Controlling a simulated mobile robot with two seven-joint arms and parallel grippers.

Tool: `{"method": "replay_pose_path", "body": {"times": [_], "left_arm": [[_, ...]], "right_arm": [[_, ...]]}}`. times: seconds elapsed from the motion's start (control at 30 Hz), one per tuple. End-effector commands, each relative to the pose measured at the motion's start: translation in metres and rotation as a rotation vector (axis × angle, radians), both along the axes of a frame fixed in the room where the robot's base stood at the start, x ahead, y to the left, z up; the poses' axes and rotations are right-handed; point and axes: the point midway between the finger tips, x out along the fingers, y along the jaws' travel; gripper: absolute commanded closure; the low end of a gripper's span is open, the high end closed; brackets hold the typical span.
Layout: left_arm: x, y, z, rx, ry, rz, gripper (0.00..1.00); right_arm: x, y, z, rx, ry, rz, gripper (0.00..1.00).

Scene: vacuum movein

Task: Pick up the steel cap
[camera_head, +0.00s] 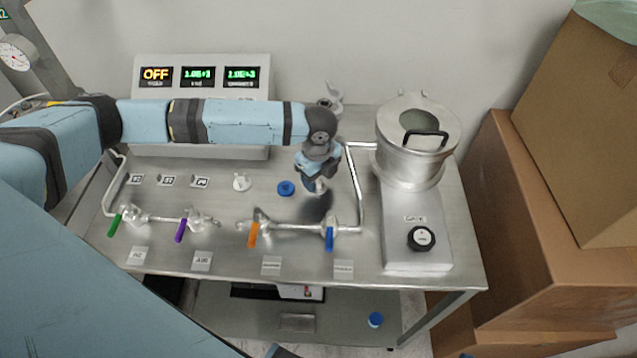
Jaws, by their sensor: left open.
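My left gripper (316,188) hangs down over the steel table, open, just right of a small blue cap (286,188). I see nothing between its fingers, though they are small and partly hidden by the wrist. A small pale metallic piece (241,182), which may be the steel cap, lies on the table left of the blue cap. A steel chamber (408,160) stands at the right, with a dark opening and a black handle (426,134) on top. A steel clamp-like piece (329,98) shows behind my left wrist. My right gripper is not in view.
Steel pipes with green (115,224), purple (181,230), orange (253,235) and blue (330,238) valve handles run along the front. A display panel (200,75) stands at the back. Cardboard boxes (530,230) stack at the right.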

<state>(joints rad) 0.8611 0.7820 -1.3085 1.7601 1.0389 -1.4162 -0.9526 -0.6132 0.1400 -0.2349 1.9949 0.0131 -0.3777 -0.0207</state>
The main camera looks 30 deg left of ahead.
Motion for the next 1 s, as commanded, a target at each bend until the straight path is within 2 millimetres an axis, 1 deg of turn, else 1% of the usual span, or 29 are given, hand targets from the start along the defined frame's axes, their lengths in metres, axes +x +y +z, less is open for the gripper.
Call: {"method": "replay_pose_path", "body": {"times": [0.03,0.13,0.33,0.37,0.4,0.47,0.5,0.57,0.6,0.87,1.0], "left_arm": [[-0.0002,-0.0010,-0.0055,-0.001,0.000,-0.001,0.49],[-0.0001,-0.0010,-0.0115,-0.001,-0.001,-0.001,0.49],[-0.0002,-0.0008,-0.0125,-0.001,-0.001,-0.001,0.49],[-0.0002,-0.0008,-0.0125,-0.001,-0.001,-0.001,0.52],[-0.0002,-0.0008,-0.0124,-0.001,-0.001,-0.001,0.61],[-0.0002,-0.0008,-0.0124,-0.001,-0.001,-0.001,0.75],[-0.0002,-0.0008,-0.0123,-0.001,-0.001,-0.001,0.84],[-0.0002,-0.0006,-0.0123,-0.001,-0.001,-0.001,0.98],[-0.0001,-0.0007,-0.0123,-0.001,-0.001,-0.001,1.00],[-0.0001,-0.0007,-0.0116,-0.001,-0.001,-0.001,1.00],[0.0002,-0.0008,-0.0059,-0.002,-0.003,-0.001,1.00]], "right_arm": [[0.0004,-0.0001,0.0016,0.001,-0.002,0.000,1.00],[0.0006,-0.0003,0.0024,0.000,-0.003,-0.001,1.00],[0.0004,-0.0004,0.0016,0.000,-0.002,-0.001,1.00],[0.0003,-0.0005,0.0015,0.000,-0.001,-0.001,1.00],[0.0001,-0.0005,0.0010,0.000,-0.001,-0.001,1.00],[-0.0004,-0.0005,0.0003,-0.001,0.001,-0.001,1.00],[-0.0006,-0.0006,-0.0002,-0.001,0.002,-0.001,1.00],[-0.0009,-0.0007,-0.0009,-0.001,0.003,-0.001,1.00],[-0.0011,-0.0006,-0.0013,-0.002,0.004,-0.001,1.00],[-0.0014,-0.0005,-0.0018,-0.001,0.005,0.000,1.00],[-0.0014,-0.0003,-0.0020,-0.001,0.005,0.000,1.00]]}}
